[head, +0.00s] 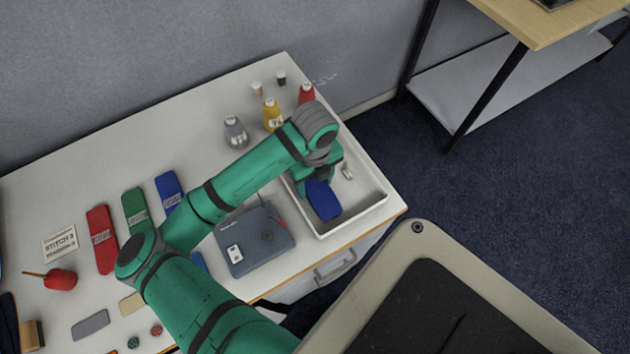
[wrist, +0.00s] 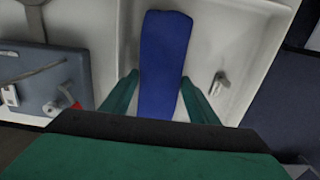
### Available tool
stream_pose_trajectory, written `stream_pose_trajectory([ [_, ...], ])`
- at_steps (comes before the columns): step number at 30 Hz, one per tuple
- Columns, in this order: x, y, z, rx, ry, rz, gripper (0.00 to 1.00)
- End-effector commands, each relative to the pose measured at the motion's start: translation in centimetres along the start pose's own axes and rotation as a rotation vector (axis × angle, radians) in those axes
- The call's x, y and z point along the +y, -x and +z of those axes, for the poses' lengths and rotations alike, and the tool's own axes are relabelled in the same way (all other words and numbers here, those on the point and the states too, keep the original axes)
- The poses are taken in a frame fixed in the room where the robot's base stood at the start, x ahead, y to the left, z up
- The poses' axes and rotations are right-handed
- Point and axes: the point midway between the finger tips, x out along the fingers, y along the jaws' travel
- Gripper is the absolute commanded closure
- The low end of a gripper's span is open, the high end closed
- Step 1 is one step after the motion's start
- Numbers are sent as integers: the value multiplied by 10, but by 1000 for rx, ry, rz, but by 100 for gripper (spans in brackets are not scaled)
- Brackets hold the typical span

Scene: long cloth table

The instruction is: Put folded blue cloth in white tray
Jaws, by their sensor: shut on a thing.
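The folded blue cloth (head: 322,200) is a dark blue strip at my gripper, over the inside of the white tray (head: 377,200) in the head view. My gripper (head: 318,183) is shut on the cloth. In the wrist view the cloth (wrist: 163,65) lies between the two green fingers of my gripper (wrist: 160,95), with the tray floor (wrist: 225,45) behind it. I cannot tell whether the cloth touches the tray floor. My arm hides the tray's back left part.
A grey-blue box (head: 254,238) stands just left of the tray. Bottles, grey (head: 236,131), yellow (head: 271,114) and red (head: 306,94), stand behind it. A small metal piece (head: 347,172) is in the tray. Red (head: 101,240), green (head: 135,212) and blue (head: 169,188) strips lie left.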

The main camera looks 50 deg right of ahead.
Motion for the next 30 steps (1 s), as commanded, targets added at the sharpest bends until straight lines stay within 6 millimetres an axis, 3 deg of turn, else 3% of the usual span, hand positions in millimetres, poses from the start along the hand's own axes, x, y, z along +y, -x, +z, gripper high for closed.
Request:
stream_pose_trajectory([
  [8,0,-3,0,0,-1,0,70],
  [9,0,-3,0,0,-1,0,41],
  [11,0,-3,0,0,-1,0,27],
  [23,-1,3,0,-1,-3,0,27],
  [30,-2,41,0,-3,-5,0,27],
])
